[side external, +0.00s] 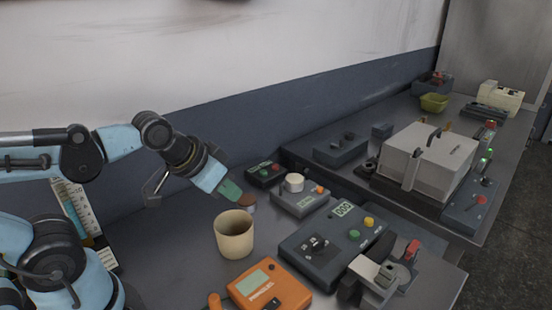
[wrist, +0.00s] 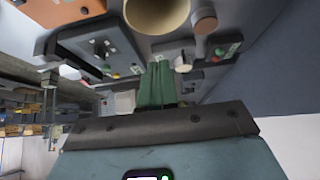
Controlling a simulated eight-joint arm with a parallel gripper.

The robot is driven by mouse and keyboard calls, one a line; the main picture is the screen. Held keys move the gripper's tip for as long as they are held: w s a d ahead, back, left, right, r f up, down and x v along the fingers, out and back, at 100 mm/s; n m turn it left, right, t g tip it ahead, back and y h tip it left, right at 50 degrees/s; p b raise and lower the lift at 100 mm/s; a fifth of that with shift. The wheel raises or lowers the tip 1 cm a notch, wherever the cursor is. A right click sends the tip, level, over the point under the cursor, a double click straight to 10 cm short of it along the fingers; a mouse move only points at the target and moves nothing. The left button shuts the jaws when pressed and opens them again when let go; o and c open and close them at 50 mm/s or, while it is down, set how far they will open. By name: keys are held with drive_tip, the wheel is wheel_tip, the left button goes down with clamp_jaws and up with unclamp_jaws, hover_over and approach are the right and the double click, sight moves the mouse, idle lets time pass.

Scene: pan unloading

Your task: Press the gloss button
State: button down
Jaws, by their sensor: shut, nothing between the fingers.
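My gripper (side external: 232,191) is shut and empty, its green fingers angled down above the bench in the side view. The fingers also show in the wrist view (wrist: 157,84), pressed together. I cannot read which button is the gloss button. A grey box (side external: 309,206) with a white knob, small display and orange button sits right of my gripper. A small dark box (side external: 262,175) with green and red buttons stands behind it. A larger dark box (side external: 325,263) has a display, a green button (side external: 353,235) and a yellow button (side external: 369,221). I see no finger touching a button.
An orange instrument (side external: 269,289) is at the front. A light grey lidded box (side external: 430,158) and further devices fill the right side.

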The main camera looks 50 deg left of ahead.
idle(0.4)
drive_tip(key=w+d+r+n+h, duration=0.15)
drive_tip(key=w+r, duration=0.25)
drive_tip(key=w, duration=0.7)
drive_tip(key=n+t+h, duration=0.1)
drive_tip(key=n+t, duration=0.1)
drive_tip(key=n, duration=0.2)
hover_over(320, 190)
drive_tip(key=shift+s+a+f, duration=0.1)
drive_tip(key=shift+a+f, duration=0.15)
drive_tip(key=shift+f, duration=0.6)
drive_tip(key=shift+a+f, duration=0.2)
drive_tip(key=shift+f, duration=0.65)
drive_tip(key=shift+f, duration=0.15)
drive_tip(key=shift+f, duration=4.25)
drive_tip(key=shift+f, duration=0.15)
drive_tip(key=shift+f, duration=0.3)
